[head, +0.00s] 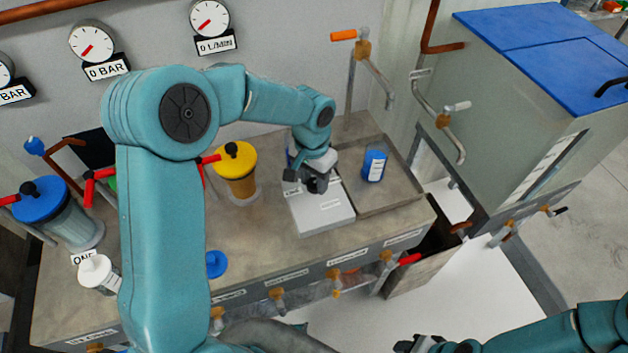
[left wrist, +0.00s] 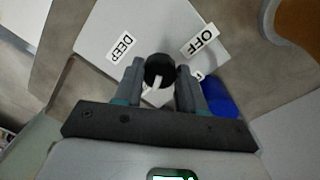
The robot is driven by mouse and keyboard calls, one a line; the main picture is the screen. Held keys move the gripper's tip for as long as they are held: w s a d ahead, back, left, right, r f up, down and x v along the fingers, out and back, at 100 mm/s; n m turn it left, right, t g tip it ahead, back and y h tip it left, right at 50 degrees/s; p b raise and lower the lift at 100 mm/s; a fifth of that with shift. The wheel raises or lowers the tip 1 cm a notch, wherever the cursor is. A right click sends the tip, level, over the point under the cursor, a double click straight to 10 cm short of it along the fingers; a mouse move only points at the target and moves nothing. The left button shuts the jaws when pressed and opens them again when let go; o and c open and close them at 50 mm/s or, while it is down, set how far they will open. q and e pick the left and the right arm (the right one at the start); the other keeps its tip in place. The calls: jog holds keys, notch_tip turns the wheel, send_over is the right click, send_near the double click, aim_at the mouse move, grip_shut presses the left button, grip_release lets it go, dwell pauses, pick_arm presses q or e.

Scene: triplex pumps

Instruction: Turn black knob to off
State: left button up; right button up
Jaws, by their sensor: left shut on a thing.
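The black knob (left wrist: 159,68) sits on a light grey box. In the left wrist view it is between the fingers of my left gripper (left wrist: 160,85), which is shut on it. A white pointer mark on the knob points down toward the gripper's base. Labels reading DEEP (left wrist: 121,46) and OFF (left wrist: 200,41) lie on the box around the knob; a third label is mostly hidden. In the head view my left gripper (head: 307,183) is over the grey box (head: 322,212), and hides most of the knob. My right gripper (head: 420,344) is at the bottom edge, its jaws unclear.
A blue-labelled can (head: 374,163) stands in a shallow tray (head: 398,188) right of the box. A yellow-topped container (head: 238,168) stands to the left. Taps with orange fittings (head: 277,294) line the counter's front. A blue-lidded tank (head: 540,40) is at the right.

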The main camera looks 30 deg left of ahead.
pick_arm(q)
jog(key=n+b, duration=0.2)
jog(key=n, duration=0.1)
jog(key=shift+f+n, duration=0.1)
jog(key=shift+n, duration=0.3)
jog(key=n+b, duration=0.2)
jog(key=n, duration=0.1)
jog(key=shift+n, duration=0.3)
jog(key=n+b, duration=0.1)
jog(key=n, duration=0.2)
jog(key=shift+n+b, duration=0.3)
jog(key=shift+n, duration=0.1)
jog(key=n+b, duration=0.1)
jog(key=n, duration=0.3)
jog(key=shift+t+b, duration=0.3)
jog(key=shift+b, duration=0.05)
jog(key=n+b, duration=0.2)
jog(key=n, duration=0.4)
jog(key=shift+n+y, duration=0.3)
jog(key=shift+n, duration=0.1)
jog(key=n, duration=0.2)
jog(key=n+b, duration=0.1)
jog(key=n, duration=0.2)
jog(key=shift+w+d+r, duration=0.1)
jog(key=shift+r, duration=0.1)
jog(key=shift+n, duration=0.4)
jog(key=o, duration=1.1)
jog(key=shift+c, duration=0.2)
